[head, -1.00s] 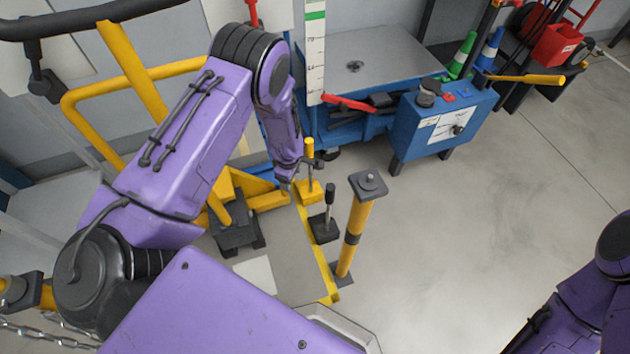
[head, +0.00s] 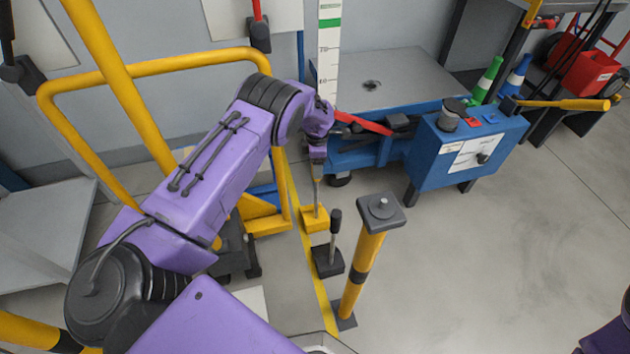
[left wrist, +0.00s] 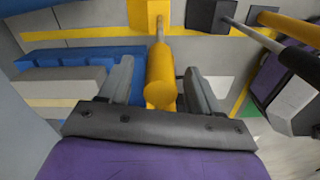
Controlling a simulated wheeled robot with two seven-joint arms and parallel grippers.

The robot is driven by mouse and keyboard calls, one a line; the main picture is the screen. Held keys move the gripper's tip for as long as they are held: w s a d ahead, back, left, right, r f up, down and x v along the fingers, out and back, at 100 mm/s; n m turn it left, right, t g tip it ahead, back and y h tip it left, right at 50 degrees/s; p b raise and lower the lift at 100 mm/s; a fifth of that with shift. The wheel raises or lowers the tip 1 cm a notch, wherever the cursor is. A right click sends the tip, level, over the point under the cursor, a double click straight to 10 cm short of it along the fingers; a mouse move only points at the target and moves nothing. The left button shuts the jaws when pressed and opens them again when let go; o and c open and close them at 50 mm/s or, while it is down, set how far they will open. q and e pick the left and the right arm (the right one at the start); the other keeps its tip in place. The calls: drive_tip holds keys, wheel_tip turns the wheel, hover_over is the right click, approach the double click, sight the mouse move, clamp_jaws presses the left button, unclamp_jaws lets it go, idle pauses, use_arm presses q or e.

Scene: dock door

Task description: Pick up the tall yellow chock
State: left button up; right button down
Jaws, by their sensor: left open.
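The tall yellow chock (head: 314,219) stands on the floor by the yellow floor line, a yellow block with a thin upright rod. In the left wrist view its block (left wrist: 148,14) is at the top, and its thick yellow handle (left wrist: 160,78) points toward the camera. My left gripper (head: 317,158) is over the chock at the top of its rod. In the left wrist view the open fingers (left wrist: 160,88) lie on either side of the handle, with gaps visible. In the head view the gripper hides the handle. My right gripper is out of view.
A black chock (head: 328,261) with a black-gripped rod stands close beside the yellow one. A yellow post (head: 367,262) with a grey cap is nearer and to the right. Behind are a blue control box (head: 465,150) and a yellow rail (head: 150,70). Floor at right is clear.

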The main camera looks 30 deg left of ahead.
use_arm(q)
drive_tip(key=shift+f, duration=0.25)
drive_tip(key=shift+r, duration=0.1)
clamp_jaws()
drive_tip(key=shift+w+r, duration=0.1)
drive_tip(key=shift+w, duration=0.05)
idle(1.0)
